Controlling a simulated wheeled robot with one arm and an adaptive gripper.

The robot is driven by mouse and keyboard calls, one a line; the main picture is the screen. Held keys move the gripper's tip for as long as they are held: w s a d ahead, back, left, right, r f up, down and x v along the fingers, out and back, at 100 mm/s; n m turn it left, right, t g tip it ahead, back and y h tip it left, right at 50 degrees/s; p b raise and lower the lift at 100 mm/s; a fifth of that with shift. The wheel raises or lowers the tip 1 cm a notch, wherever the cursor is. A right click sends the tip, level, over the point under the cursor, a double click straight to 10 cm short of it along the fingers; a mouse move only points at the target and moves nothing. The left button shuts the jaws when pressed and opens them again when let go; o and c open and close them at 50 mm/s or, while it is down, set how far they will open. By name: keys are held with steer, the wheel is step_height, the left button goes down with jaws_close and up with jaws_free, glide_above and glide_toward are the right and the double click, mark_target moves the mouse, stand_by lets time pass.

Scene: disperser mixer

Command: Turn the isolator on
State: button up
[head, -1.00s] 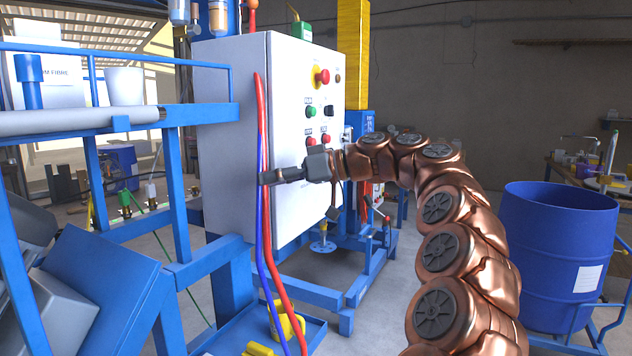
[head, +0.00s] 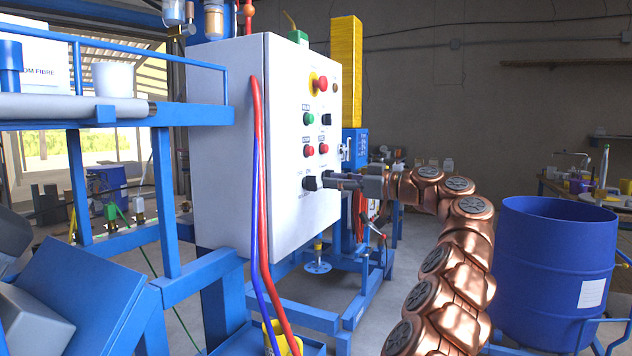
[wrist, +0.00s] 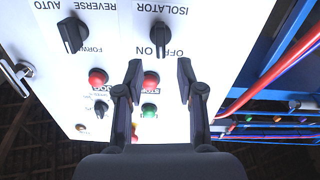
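The isolator is a black rotary knob (wrist: 159,38) on a white panel. It shows upside down in the wrist view, with ISOLATOR, ON and OFF printed around it. Its narrow grip points down in that picture, toward the ON and OFF labels. In the head view it appears to be the black knob (head: 311,183) low on the panel. My gripper (wrist: 160,68) is open and empty, its two dark fingertips apart to either side of the knob's line. The knob shows just beyond the tips; contact cannot be told. In the head view my gripper (head: 335,181) is close to the panel front.
The white control cabinet (head: 230,150) also carries a red emergency stop (head: 322,83), red and green buttons, and another black selector (wrist: 73,35). Red and blue cables (head: 260,200) hang at its left edge. A blue drum (head: 553,265) stands on the right.

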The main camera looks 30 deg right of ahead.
mark_target(316, 179)
steer(key=x, duration=0.5)
steer(key=shift+c, duration=0.2)
jaws_close()
